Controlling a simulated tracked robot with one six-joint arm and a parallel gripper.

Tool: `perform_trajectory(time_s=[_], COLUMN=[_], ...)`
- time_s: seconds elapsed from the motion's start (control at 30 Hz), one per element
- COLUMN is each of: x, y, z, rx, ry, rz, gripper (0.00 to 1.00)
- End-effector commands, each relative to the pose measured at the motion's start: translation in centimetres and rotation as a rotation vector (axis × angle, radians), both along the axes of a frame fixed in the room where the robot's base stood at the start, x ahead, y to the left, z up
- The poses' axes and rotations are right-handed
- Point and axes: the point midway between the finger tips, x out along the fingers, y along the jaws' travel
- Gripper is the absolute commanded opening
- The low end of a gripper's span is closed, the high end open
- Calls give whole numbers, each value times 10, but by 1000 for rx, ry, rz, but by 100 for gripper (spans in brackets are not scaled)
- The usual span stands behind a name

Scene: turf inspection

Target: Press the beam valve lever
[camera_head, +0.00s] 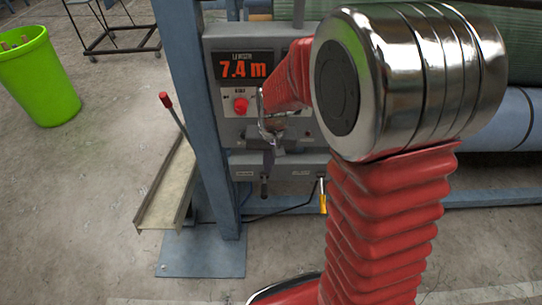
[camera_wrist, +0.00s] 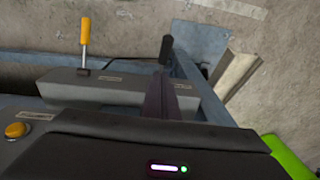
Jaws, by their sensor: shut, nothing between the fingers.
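A low grey valve box carries two levers, and I cannot read its labels to tell which is the beam valve lever. The black-handled lever (camera_head: 264,187) hangs at the left of the box; it also shows in the wrist view (camera_wrist: 166,48). The yellow-handled lever (camera_head: 323,199) hangs at the right; it is at the left in the wrist view (camera_wrist: 85,32). My gripper (camera_head: 268,168) is shut and empty, just above the black handle. In the wrist view its dark fingers (camera_wrist: 160,82) point toward that handle; whether they touch it is unclear.
Above the valve box (camera_head: 284,166) is a control panel with a 7.4 m display (camera_head: 243,68) and a red knob (camera_head: 240,105). A blue post (camera_head: 205,120) and a red-tipped lever (camera_head: 167,100) stand left. A green bin (camera_head: 40,78) stands on open floor.

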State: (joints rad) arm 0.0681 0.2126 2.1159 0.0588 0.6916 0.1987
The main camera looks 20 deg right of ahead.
Motion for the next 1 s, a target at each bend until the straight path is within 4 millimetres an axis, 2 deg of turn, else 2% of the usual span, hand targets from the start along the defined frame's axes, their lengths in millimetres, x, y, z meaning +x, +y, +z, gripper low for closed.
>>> perform_trajectory(time_s=[0.2, 0.4, 0.8, 0.83, 1.0], x=[0, -7, -10, -10, -9], y=[3, 11, 13, 3, 13], z=[-32, -53, -60, -60, -60], rx=[0, 0, 0, 0, -1], ry=[3, 1, 0, -1, -3], rz=[1, 1, -1, -6, 2], gripper=[0, 0, 0, 0, 0])
